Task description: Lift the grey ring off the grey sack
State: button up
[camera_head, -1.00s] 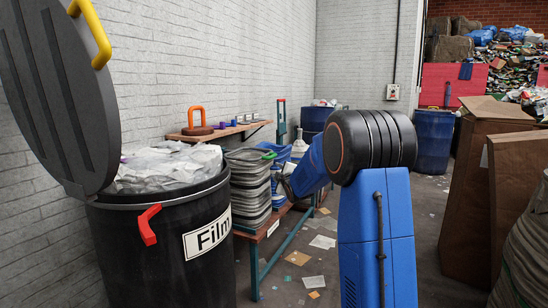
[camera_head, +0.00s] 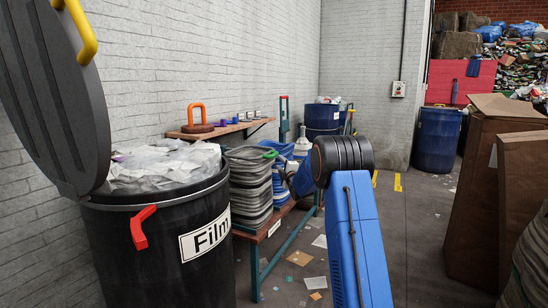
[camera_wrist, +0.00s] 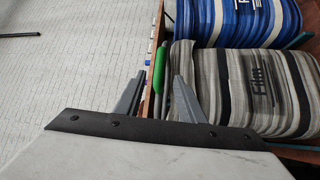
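The grey sack is a grey striped stack (camera_head: 250,190) on a low bench beside the black bin; its side marked Film shows in the wrist view (camera_wrist: 245,90). The grey ring (camera_head: 245,153) lies on its top, with a green handle at the right. In the wrist view the green handle (camera_wrist: 159,68) stands beyond the gap between my fingers; the ring is seen edge-on and mostly unclear. My gripper (camera_wrist: 157,97) is open and empty, its fingers apart beside the stack's top. In the head view it is mostly hidden behind my arm.
A blue striped stack (camera_head: 279,168) stands just behind the grey one. The black Film bin (camera_head: 160,250) with raised lid is at the left. A wall shelf (camera_head: 215,131) holds an orange-handled item. Brown boxes (camera_head: 488,190) stand at the right. The floor between is fairly open.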

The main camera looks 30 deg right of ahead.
aim_at(274, 155)
jog(key=w, duration=0.3)
jog(key=w+d+r, duration=0.1)
jog(key=w, duration=0.6)
jog(key=shift+w+d+r, duration=0.2)
jog(key=shift+w+r, duration=0.1)
jog(key=shift+w, duration=0.1)
grip_shut()
